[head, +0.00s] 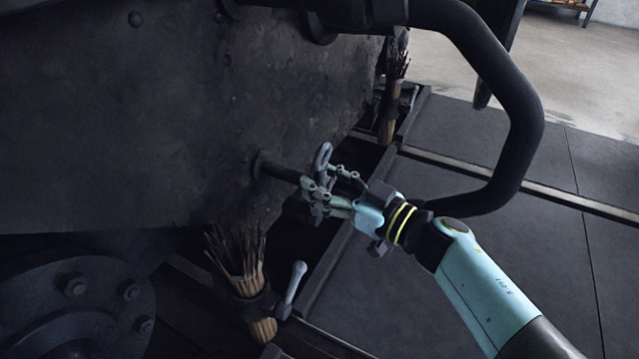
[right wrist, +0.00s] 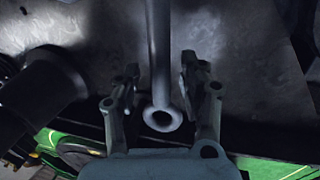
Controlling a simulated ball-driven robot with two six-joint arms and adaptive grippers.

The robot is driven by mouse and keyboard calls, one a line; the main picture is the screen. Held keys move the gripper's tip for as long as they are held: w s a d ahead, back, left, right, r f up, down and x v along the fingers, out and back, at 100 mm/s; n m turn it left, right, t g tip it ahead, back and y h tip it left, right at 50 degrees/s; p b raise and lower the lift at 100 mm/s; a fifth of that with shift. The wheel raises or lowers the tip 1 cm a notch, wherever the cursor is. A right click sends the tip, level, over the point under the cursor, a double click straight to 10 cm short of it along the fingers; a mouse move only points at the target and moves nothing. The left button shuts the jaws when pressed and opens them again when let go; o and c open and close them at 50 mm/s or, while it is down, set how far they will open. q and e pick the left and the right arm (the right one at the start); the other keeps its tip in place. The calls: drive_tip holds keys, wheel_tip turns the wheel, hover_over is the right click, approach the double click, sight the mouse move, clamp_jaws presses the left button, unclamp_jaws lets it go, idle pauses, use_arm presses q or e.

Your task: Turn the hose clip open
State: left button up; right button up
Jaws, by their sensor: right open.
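A grey metal bar with a ring at its end, which looks like the hose clip (right wrist: 161,60), runs down between my right fingers in the right wrist view. In the head view its ring (head: 322,156) stands up at my fingertips, beside the end of a dark rod (head: 280,171) that sticks out of the black panel. My right gripper (head: 318,190) is open in the head view. In the right wrist view my right gripper (right wrist: 157,85) has one finger on each side of the bar, with gaps between. My left gripper is not in view.
A thick black bent pipe (head: 525,125) curves above and behind my right arm. A bristle brush (head: 245,270) and a grey lever (head: 292,285) stand below the panel. Another brush (head: 390,105) stands farther back. Dark floor plates (head: 560,250) lie open at right.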

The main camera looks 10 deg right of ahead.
drive_tip(key=shift+w+a, duration=0.4)
drive_tip(key=shift+a, duration=0.05)
clamp_jaws()
idle(0.3)
